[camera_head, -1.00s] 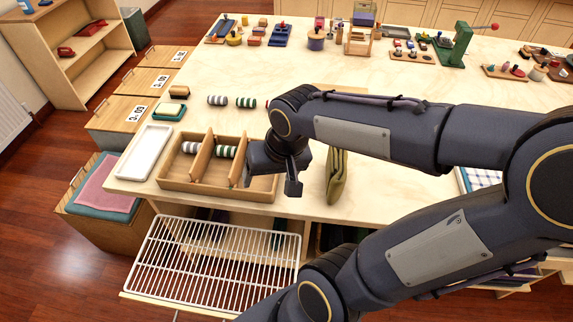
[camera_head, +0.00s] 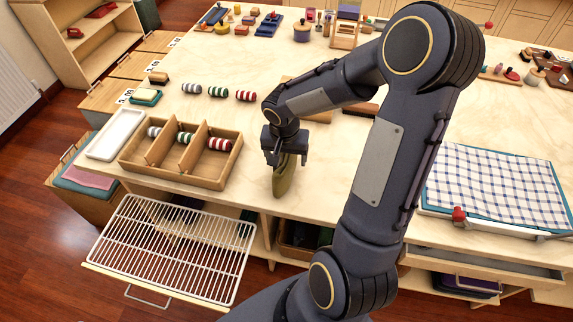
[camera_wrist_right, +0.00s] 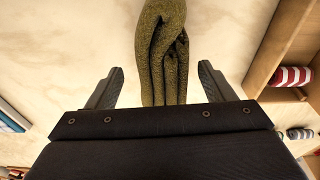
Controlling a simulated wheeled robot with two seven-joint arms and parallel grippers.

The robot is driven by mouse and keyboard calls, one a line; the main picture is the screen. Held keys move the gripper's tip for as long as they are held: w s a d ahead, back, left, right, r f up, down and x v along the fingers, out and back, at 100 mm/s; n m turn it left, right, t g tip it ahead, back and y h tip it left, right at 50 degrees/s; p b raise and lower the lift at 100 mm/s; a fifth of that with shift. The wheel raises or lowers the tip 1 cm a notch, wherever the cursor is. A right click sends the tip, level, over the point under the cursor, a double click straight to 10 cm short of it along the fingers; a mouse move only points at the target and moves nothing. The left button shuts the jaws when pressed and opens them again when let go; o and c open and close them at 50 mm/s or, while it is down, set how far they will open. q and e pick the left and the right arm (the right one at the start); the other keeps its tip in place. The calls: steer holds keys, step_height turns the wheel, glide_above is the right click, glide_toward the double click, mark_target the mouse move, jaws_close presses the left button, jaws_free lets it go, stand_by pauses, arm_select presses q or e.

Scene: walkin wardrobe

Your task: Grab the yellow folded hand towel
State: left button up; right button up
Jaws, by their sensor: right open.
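The yellow folded hand towel (camera_head: 283,180) looks olive-yellow and stands on edge on the pale wooden table top, near its front edge. In the right wrist view its folded layers (camera_wrist_right: 163,45) rise between the two fingers. My right gripper (camera_head: 287,159) is open and points down over the towel, with one finger on each side. In the wrist view the open fingers (camera_wrist_right: 161,78) show gaps to the cloth on both sides. The palm hides part of the towel. My left gripper is not in view.
A wooden divided tray (camera_head: 186,181) with striped rolls lies left of the towel. A white tray (camera_head: 116,134) is farther left. A wire rack (camera_head: 172,250) sticks out below the front edge. A checked cloth (camera_head: 492,185) lies at the right. Table between tray and towel is clear.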

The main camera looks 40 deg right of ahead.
steer(key=f, duration=0.3)
steer(key=shift+w+d+f, duration=0.15)
steer(key=shift+d+f, duration=0.05)
steer(key=shift+d, duration=0.05)
steer(key=c, duration=1.2)
steer(key=shift+o, duration=0.2)
steer(key=shift+r, duration=0.15)
